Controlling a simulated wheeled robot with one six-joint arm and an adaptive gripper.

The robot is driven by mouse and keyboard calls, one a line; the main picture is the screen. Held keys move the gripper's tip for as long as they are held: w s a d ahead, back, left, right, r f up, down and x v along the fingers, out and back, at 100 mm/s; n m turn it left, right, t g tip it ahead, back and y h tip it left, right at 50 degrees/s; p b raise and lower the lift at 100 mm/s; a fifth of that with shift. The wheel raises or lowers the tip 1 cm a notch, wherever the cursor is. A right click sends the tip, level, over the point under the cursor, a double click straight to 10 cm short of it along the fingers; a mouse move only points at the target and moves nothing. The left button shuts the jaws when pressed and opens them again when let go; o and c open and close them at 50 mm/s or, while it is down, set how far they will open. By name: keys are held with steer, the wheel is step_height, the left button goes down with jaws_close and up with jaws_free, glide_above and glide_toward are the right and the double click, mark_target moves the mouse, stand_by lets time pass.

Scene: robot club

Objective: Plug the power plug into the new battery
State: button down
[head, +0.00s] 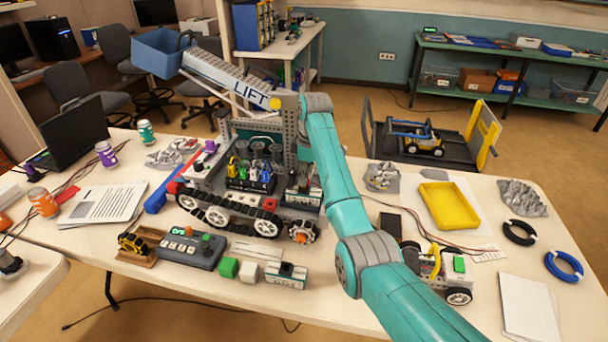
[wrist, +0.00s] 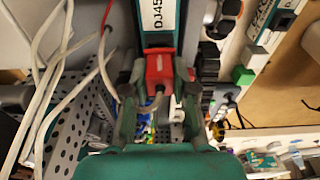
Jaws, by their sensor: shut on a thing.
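In the wrist view my gripper (wrist: 161,72) is shut on a red plug (wrist: 159,66), with a finger on each side of it. A short cable bends from the plug's near end. The plug is in line with a dark and teal battery (wrist: 157,32) with a white "DJ45" label. Their ends appear to meet; I cannot tell whether the plug is seated. In the head view a similar battery (head: 305,192) shows on the tracked robot (head: 235,205), beside my arm. Another similar block (head: 287,275) lies on the table in front. My gripper is hidden in the head view.
A perforated metal plate (wrist: 75,115) and loose pale wires (wrist: 42,70) are left of my gripper. Black wheels (wrist: 209,70) are close on its right. On the table (head: 345,305), a green block (head: 228,267), a controller (head: 187,246) and a yellow tray (head: 449,206) stand around the robot.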

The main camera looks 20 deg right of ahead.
steer(key=shift+f, duration=0.6)
stand_by(1.6)
steer(key=c, duration=0.9)
jaws_free()
steer(key=shift+o, duration=0.2)
